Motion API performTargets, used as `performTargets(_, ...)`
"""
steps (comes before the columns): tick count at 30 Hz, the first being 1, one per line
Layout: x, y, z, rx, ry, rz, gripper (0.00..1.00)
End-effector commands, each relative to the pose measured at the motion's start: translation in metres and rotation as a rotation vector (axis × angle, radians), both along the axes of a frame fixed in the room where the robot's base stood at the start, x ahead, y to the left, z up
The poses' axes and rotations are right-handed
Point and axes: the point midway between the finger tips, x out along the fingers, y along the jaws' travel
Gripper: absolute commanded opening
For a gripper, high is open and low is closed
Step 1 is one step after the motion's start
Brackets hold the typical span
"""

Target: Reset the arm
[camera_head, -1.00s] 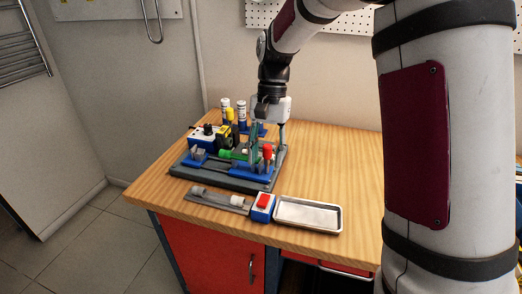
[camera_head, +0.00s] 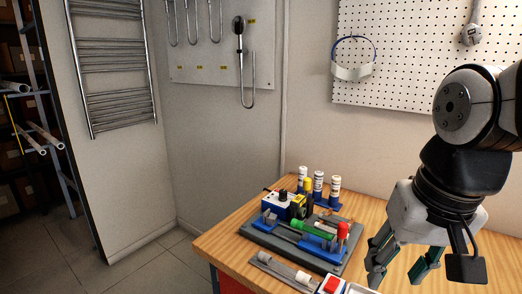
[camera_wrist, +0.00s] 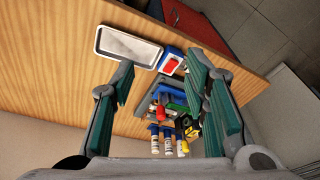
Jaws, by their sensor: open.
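My gripper (camera_head: 398,262) hangs at the right of the head view, open and empty, with its fingers apart above the right side of the workbench. In the wrist view my gripper (camera_wrist: 165,105) shows two green-padded fingers spread wide, with nothing between the pads; the bench things lie well beyond them. The arm is bent, with its wrist in the right part of the head view and the gripper pointing down.
The wooden workbench (camera_head: 228,246) carries a grey fixture board (camera_head: 262,238) with blue, green and red-topped parts. Several white bottles (camera_head: 318,184) stand behind it. A metal tray (camera_wrist: 128,45) and red button box (camera_head: 331,285) lie at the front. A pegboard (camera_head: 405,60) hangs behind.

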Motion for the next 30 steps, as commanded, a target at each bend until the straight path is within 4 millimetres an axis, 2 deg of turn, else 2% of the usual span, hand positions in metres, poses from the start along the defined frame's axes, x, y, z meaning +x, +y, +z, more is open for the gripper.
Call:
performTargets(1,-0.014,0.0,0.0,-0.011,-0.036,0.028,0.42)
performTargets(3,-0.029,-0.001,-0.003,-0.027,-0.072,0.066,0.42)
performTargets(9,-0.055,-0.003,-0.011,-0.061,-0.143,0.136,0.42)
performTargets(14,-0.061,-0.004,-0.014,-0.069,-0.159,0.155,0.42)
performTargets(30,-0.061,-0.004,-0.014,-0.069,-0.158,0.154,0.42)
